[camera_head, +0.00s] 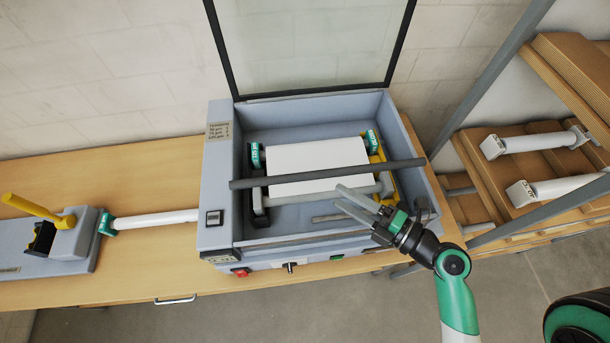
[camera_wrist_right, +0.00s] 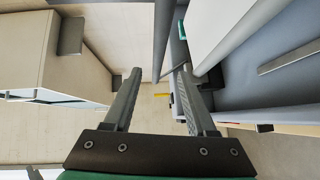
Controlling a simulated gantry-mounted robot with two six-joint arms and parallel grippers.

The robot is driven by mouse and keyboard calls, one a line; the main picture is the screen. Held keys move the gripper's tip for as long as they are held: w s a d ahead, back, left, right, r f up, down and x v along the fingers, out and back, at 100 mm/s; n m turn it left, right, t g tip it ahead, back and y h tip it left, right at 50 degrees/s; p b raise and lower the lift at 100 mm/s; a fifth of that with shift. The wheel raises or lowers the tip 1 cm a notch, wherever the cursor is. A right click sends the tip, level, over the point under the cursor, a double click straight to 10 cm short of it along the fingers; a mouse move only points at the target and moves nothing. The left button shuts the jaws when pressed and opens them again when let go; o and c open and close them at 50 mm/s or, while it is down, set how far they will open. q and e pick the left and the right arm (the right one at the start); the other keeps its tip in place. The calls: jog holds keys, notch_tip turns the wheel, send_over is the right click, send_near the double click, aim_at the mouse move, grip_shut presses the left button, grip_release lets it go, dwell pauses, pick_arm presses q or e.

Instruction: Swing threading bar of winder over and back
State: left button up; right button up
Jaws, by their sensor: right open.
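The laminator (camera_head: 220,165) stands on the wooden table with its glass lid up. Inside its grey housing lies a white roll (camera_head: 318,165) with green end caps. A long dark grey bar (camera_head: 300,177) crosses above the roll from wall to wall. A lighter grey bar (camera_head: 310,196) runs in front of the roll; I cannot tell which is the threading bar. My right gripper (camera_head: 340,197) is open over the front of the housing, its fingertips by the lighter bar's right part. In the right wrist view, a grey bar (camera_wrist_right: 165,35) shows beyond the open fingers (camera_wrist_right: 158,72). I cannot tell whether they touch anything.
A yellow bracket (camera_head: 384,176) stands at the roll's right end. A short grey rod (camera_head: 325,217) lies near the front. Left on the table (camera_head: 160,160) is a grey device (camera_head: 75,240) with a yellow handle and a white roll (camera_head: 155,219). A rack (camera_head: 485,185) with rolls stands right.

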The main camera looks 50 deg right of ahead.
aim_at(310, 179)
jog(key=w, duration=0.3)
jog(key=w+p, duration=0.1)
jog(key=w, duration=0.2)
jog(key=w+a+p, duration=0.1)
jog(key=w, duration=0.2)
jog(key=shift+w+f, duration=0.25)
jog(key=shift+w, duration=0.15)
jog(key=shift+w+f, duration=0.15)
jog(key=shift+w, duration=0.35)
pick_arm(q)
jog(key=shift+r, duration=0.75)
pick_arm(e)
grip_shut()
